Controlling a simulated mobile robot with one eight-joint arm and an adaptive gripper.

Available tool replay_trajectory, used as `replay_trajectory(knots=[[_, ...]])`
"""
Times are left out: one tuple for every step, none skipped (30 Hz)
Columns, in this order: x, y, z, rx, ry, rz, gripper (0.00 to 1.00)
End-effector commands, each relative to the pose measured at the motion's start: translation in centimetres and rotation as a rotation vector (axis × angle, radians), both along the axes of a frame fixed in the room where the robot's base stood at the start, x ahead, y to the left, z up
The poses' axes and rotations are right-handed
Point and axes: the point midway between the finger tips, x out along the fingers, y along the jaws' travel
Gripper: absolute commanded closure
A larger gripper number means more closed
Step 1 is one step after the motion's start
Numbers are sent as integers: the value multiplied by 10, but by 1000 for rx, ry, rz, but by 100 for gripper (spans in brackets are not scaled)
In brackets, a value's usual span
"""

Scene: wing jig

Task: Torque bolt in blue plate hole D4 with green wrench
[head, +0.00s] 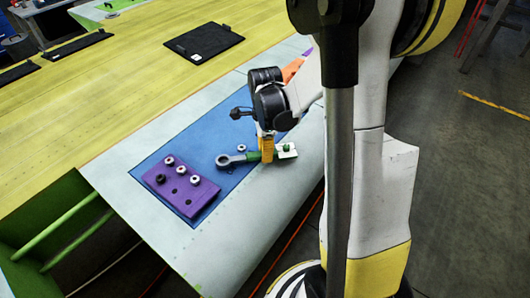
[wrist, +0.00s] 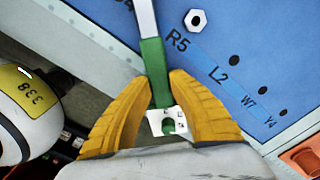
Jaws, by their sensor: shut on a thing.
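My gripper (head: 266,148) has yellow fingers and is shut on the green wrench (head: 250,156), around its green handle. The wrench's grey ring end (head: 224,160) points left over the blue plate. In the wrist view the green handle (wrist: 154,66) lies between the yellow fingers (wrist: 163,88), with the grey shaft running up. The blue plate (head: 196,139) lies on the pale wing surface. In the wrist view, the blue plate (wrist: 235,45) shows labels R5, L2, W7 and Y4, dark holes and one silver bolt (wrist: 196,20). I cannot read a D4 label.
A purple plate (head: 180,188) with several bolts sits on the blue plate's near-left end. A white piece (head: 289,152) with a green part is at the handle's right end. A black mat (head: 204,43) lies on the yellow surface. The wing's edge drops away below my gripper.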

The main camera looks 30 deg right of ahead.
Motion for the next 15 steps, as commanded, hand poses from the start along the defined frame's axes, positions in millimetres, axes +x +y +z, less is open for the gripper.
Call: replay_trajectory(knots=[[0, 0, 0, 0, 0, 0, 100], [0, 0, 0, 0, 0, 0, 100], [0, 0, 0, 0, 0, 0, 100], [0, 0, 0, 0, 0, 0, 100], [0, 0, 0, 0, 0, 0, 100], [0, 0, 0, 0, 0, 0, 100], [0, 0, -1, 0, 0, 0, 100], [0, 0, -1, 0, 0, 0, 100], [0, 0, -3, 0, 0, 0, 100], [0, 0, -4, 0, 0, 0, 100], [0, 0, -5, 0, 0, 0, 100], [0, 0, -7, 0, 0, 0, 100], [0, 0, -8, 0, 0, 0, 100], [0, 0, -10, 0, 0, 0, 100], [0, 0, -12, 0, 0, 0, 100]])
